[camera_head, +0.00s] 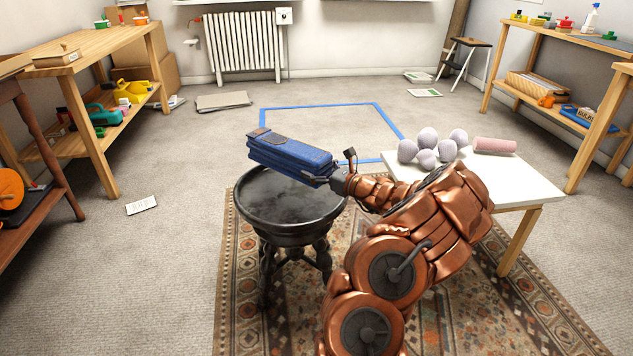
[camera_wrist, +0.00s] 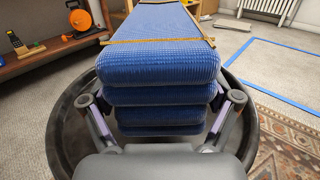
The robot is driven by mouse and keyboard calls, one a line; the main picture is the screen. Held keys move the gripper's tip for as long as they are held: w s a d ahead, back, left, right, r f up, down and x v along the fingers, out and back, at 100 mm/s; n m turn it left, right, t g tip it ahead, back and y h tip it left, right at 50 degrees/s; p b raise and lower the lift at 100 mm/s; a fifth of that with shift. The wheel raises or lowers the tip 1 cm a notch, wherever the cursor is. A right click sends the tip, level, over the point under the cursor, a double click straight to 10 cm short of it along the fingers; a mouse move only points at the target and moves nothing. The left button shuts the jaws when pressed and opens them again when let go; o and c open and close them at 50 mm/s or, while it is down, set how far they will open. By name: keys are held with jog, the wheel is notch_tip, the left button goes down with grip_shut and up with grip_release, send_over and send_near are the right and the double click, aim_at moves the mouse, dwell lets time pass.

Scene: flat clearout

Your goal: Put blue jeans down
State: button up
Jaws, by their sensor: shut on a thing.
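The blue jeans (camera_head: 290,153) are folded into a thick stack with a brownish patch on the far end. In the wrist view the jeans (camera_wrist: 160,62) show several folded layers and a tan strip across the top. My gripper (camera_head: 330,176) is shut on the near end of the jeans. In the wrist view the fingers of my gripper (camera_wrist: 162,118) stand on both sides of the lower layers. The jeans are over a round dark bowl-topped stand (camera_head: 250,215); whether they touch its rim I cannot tell.
A white table (camera_head: 520,185) at the right holds several pale balls (camera_head: 428,138) and a pink roll (camera_head: 494,146). A blue taped outline (camera_head: 312,106) lies on open floor behind the stand. Wooden shelves stand at left (camera_head: 90,52) and right (camera_head: 545,38). A patterned rug (camera_head: 240,290) lies below.

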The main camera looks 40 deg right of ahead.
notch_tip(320, 180, down, 4)
jog(key=shift+s+d+r+b, duration=0.1)
jog(key=shift+s+r+b, duration=0.1)
jog(key=shift+b, duration=0.65)
jog(key=shift+r, duration=0.1)
jog(key=shift+w+f+p, duration=0.1)
jog(key=shift+f+p, duration=0.2)
jog(key=shift+f, duration=0.1)
jog(key=o, duration=1.4)
jog(key=shift+o, duration=0.2)
